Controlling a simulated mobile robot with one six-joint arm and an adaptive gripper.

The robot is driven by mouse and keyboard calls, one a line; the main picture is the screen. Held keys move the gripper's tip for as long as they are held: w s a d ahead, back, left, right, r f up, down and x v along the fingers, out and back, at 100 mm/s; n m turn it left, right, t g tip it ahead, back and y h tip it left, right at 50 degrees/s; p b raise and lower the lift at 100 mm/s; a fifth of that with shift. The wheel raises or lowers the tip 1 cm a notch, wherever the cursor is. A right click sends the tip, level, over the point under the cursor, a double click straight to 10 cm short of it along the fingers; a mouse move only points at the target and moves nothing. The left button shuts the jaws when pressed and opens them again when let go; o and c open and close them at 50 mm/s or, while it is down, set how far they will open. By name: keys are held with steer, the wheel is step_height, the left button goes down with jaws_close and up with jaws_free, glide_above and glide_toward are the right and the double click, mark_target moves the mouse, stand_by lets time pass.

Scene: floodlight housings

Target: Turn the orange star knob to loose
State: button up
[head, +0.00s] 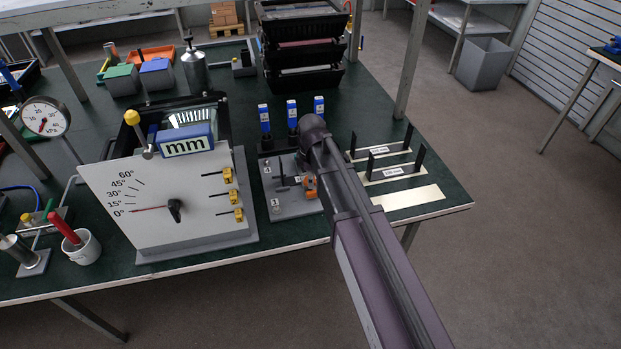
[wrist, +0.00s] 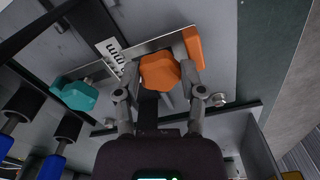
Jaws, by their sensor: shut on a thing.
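The orange star knob (wrist: 160,72) is in the upper middle of the wrist view. My gripper (wrist: 160,80) is shut on it, one finger on each side. In the head view, a bit of orange (head: 310,187) shows beside my arm on a grey plate (head: 292,208); the arm hides most of that spot and my fingers. A second orange part (wrist: 193,48) sits just right of the knob in the wrist view. I cannot tell the knob's turn position.
A teal knob (wrist: 75,95) lies left of the gripper in the wrist view. Blue-handled tools (head: 292,115) stand behind the plate. A panel with an angle scale (head: 165,205) stands to the left, and labelled strips (head: 395,172) lie to the right.

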steer(key=n, duration=0.6)
steer(key=shift+a, duration=0.1)
stand_by(0.3)
steer(key=shift+s, duration=0.1)
steer(key=o, duration=1.1)
steer(key=shift+o, duration=0.2)
